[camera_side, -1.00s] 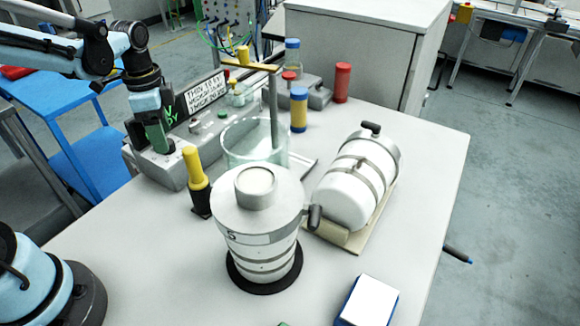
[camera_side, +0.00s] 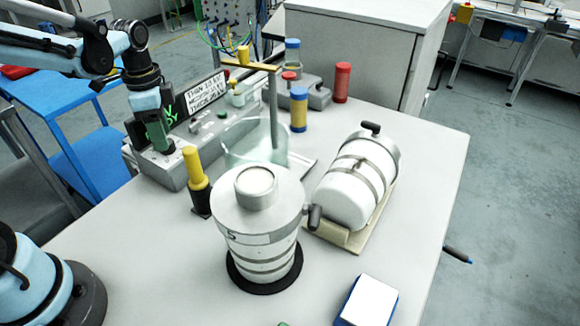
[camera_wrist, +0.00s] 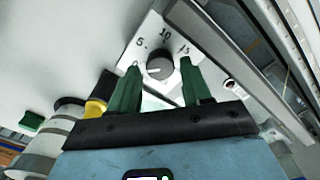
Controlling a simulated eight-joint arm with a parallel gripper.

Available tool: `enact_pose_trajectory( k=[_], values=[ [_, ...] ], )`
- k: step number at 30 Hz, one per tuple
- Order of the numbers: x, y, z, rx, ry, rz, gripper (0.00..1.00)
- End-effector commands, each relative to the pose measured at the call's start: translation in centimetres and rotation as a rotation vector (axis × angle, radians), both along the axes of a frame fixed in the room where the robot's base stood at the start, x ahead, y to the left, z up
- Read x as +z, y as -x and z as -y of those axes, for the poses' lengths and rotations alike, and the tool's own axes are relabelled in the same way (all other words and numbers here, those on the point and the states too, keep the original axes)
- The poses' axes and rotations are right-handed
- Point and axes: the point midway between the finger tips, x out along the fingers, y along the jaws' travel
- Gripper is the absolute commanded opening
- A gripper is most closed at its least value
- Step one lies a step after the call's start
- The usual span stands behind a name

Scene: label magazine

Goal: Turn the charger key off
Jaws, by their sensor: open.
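A round grey knob (camera_wrist: 160,62) sits on a pale panel in the wrist view, with the marks 0, 5, 10 and 15 around it. A pale pointer line on it faces left, near the 0. I cannot tell whether this knob is the charger key. My gripper (camera_wrist: 159,66) is open, with one green finger on each side of the knob; contact is unclear. In the side view my gripper (camera_side: 158,138) points down at the left end of a grey control box (camera_side: 168,174), and hides the knob there.
A yellow-topped black handle (camera_side: 196,178) stands right of the box. A lidded metal vessel (camera_side: 260,225), a clear beaker (camera_side: 240,145) and a white cylinder on a cradle (camera_side: 350,190) stand nearby. A lettered sign (camera_side: 205,91) stands behind the box.

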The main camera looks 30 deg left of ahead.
Motion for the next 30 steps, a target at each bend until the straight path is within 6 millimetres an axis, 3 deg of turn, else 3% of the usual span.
enact_pose_trajectory(
  k=[5,21,30],
  values=[
    [2.2,0.0,0.0,0.0,0.0,0.0,0.35],
    [15.9,0.0,0.0,0.0,0.0,0.0,0.35],
    [16.2,-4.7,0.5,0.415,0.0,0.0,0.35]
  ],
)
